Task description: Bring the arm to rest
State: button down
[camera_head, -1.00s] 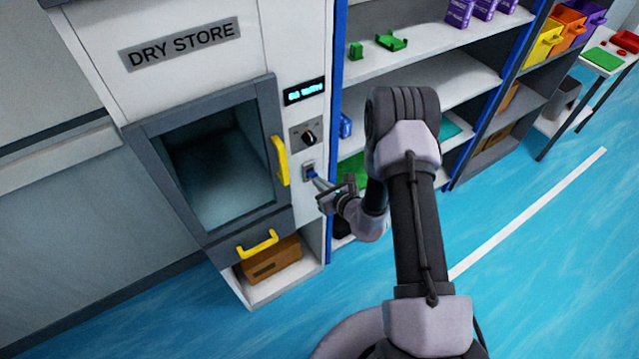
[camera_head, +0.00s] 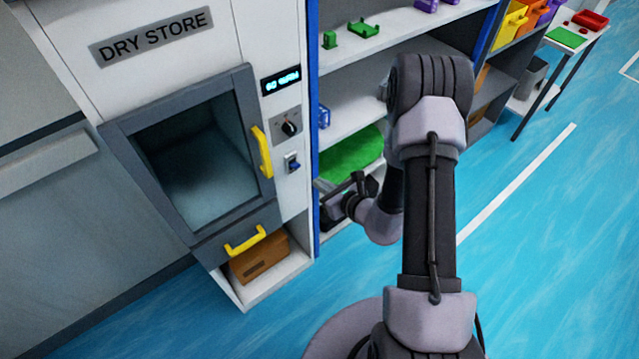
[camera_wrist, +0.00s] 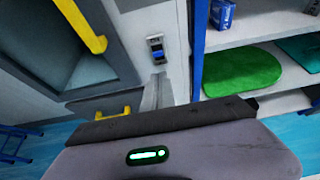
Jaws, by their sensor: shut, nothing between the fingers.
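My gripper (camera_head: 338,197) is beside the right edge of the dry store cabinet (camera_head: 140,75), in front of the shelf's lower level. It is shut and holds nothing. In the wrist view my gripper (camera_wrist: 157,92) points toward the cabinet's white front panel, below a blue rocker switch (camera_wrist: 157,54). The switch also shows in the head view (camera_head: 292,162), to the upper left of the gripper and apart from it. My arm is folded at the elbow, with the upper link reaching up on the right of the head view.
A shelf unit (camera_head: 352,70) stands right of the cabinet, with a green mat (camera_head: 352,152) and small green parts. Yellow handles (camera_head: 262,152) stick out from the cabinet. A table (camera_head: 571,38) stands at the far right. The blue floor on the right is clear.

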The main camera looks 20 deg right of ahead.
jog(key=shift+a, duration=0.1)
jog(key=s+a+r+n+g+y+b, duration=0.3)
jog(key=s+a+r+n+y, duration=0.1)
jog(key=a+r+n, duration=0.4)
jog(key=s+a+r+n+g+y+b, duration=0.4)
jog(key=a+r+n, duration=0.3)
jog(key=a, duration=0.2)
jog(key=s+d+n+g+h+b, duration=0.25)
jog(key=s+n+h+b, duration=0.35)
jog(key=s+n, duration=0.7)
jog(key=s+d+r+t+h, duration=0.1)
jog(key=s+d+t+h, duration=0.1)
jog(key=s+d+h, duration=0.2)
jog(key=shift+d+r+t, duration=0.15)
jog(key=shift+d+t, duration=0.2)
jog(key=shift+d, duration=0.65)
